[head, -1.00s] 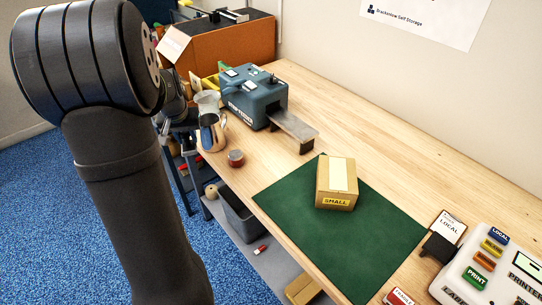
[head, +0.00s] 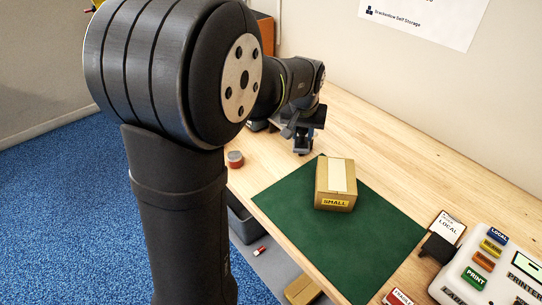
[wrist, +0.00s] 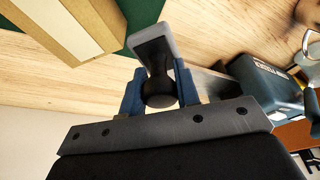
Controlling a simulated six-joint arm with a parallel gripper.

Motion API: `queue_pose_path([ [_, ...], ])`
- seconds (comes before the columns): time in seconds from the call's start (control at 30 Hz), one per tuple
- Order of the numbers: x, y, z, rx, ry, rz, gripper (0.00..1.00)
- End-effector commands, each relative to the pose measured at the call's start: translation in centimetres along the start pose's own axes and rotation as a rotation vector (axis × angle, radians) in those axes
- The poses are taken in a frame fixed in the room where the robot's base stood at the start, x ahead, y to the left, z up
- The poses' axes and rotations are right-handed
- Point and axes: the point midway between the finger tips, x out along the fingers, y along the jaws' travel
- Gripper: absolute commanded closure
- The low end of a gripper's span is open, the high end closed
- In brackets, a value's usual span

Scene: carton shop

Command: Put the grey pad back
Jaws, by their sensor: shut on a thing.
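My gripper shows in the head view (head: 303,138) and from above its blue fingers in the wrist view (wrist: 160,92). It is shut on the grey pad (wrist: 154,45), which has a dark round knob between the fingers and a pale grey edge at its far end. The gripper holds it over the bare wood, beyond the far left corner of the green mat (head: 375,240). I cannot tell whether the pad touches the bench. A small carton marked SMALL (head: 336,185) stands on the mat, apart from the gripper.
A label stand (head: 443,238) and a printer (head: 485,275) are at right.

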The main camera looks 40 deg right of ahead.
Motion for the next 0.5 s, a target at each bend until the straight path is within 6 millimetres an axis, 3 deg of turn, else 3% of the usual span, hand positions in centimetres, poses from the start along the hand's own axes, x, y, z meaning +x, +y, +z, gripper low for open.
queue_pose_path([
  [0.17,1.6,-1.7,-0.5,-0.002,-0.004,0.0,0.89],
  [0.5,6.7,-8.3,-2.5,-0.001,-0.002,0.0,0.89],
])
